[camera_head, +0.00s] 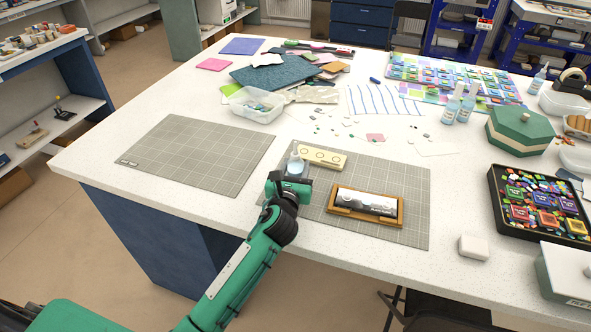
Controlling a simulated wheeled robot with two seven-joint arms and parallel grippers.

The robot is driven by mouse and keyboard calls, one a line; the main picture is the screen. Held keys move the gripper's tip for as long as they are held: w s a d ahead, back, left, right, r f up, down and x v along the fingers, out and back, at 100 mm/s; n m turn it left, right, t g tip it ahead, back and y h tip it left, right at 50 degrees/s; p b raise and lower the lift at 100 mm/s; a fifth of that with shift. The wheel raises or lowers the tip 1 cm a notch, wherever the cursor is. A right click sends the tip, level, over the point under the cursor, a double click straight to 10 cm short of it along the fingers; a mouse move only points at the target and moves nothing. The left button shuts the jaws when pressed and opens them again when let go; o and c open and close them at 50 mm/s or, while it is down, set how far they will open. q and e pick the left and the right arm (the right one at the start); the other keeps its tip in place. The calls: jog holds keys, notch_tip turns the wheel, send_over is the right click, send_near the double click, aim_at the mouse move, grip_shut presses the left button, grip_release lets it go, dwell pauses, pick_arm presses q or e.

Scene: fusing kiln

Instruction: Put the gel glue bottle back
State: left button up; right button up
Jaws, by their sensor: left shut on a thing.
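My left gripper (289,187) is shut on the gel glue bottle (295,166), a small pale bluish bottle with a light narrow tip. The bottle looks upright, and my gripper hides its lower part. A cream block with round holes (325,158) lies just to the right of and behind the bottle on the right grey mat. The bottle overlaps the block's left end in the picture. I cannot tell whether it touches the block or is held above the mat. My right gripper is not in view.
A wooden tray with a glass piece (369,222) lies right of my gripper on the grid mat (408,181). The left grid mat (200,152) is bare. A clear tub (253,114), two clear bottles (450,108) and a green box (519,142) stand farther back.

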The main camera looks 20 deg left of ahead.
pick_arm(q)
jog(key=shift+f, duration=0.15)
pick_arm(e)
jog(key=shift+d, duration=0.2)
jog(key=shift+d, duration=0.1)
pick_arm(q)
jog(key=shift+f, duration=0.2)
jog(key=o, duration=0.6)
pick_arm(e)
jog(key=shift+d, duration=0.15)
pick_arm(q)
jog(key=shift+o, duration=0.2)
jog(key=shift+r, duration=0.15)
